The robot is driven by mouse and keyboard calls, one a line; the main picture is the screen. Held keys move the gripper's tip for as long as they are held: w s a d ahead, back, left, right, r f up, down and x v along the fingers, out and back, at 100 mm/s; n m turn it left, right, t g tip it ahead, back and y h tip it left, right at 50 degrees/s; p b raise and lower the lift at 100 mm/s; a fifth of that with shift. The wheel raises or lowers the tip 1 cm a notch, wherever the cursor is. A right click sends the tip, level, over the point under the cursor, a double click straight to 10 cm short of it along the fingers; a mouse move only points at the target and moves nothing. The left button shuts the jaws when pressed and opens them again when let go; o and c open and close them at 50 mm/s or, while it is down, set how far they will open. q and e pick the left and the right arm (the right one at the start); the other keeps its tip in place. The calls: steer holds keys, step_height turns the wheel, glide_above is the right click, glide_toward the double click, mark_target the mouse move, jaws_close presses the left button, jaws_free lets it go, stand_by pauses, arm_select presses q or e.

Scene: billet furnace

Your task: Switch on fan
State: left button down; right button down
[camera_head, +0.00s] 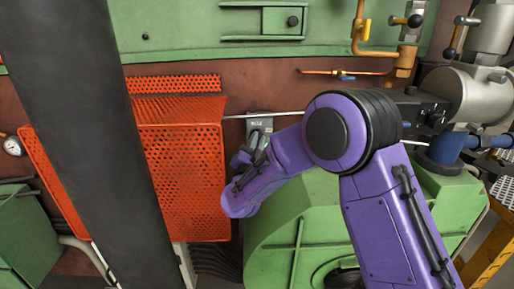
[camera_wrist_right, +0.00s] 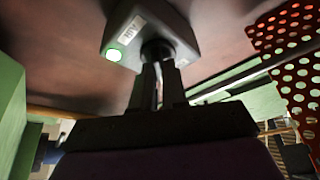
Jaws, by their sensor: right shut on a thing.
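The fan switch is a grey box (camera_head: 259,123) on the brown wall, between the orange perforated guard and my right arm. In the right wrist view the box (camera_wrist_right: 172,20) shows a bright round green-rimmed light (camera_wrist_right: 114,55), a white label and a dark round knob (camera_wrist_right: 157,48). My right gripper (camera_head: 252,147) is at the lower part of the box. In the right wrist view its two fingers (camera_wrist_right: 159,76) are closed around the knob's lower part. The knob's exact turn is hard to tell. My left gripper is not in view.
The orange perforated guard (camera_head: 182,150) stands close left of my right gripper. A green fan housing (camera_head: 290,235) is below my right arm. Pipes and valves (camera_head: 400,60) are at the upper right. A thin rod (camera_head: 290,113) runs past the box.

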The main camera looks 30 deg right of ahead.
steer(key=shift+m+g+b, duration=0.45)
steer(key=shift+m+g, duration=0.15)
steer(key=shift+m, duration=0.8)
steer(key=shift+m+g+b, duration=0.45)
steer(key=shift+m+g, duration=0.15)
steer(key=shift+m, duration=0.8)
steer(key=c, duration=1.2)
jaws_free()
steer(key=shift+o, duration=0.2)
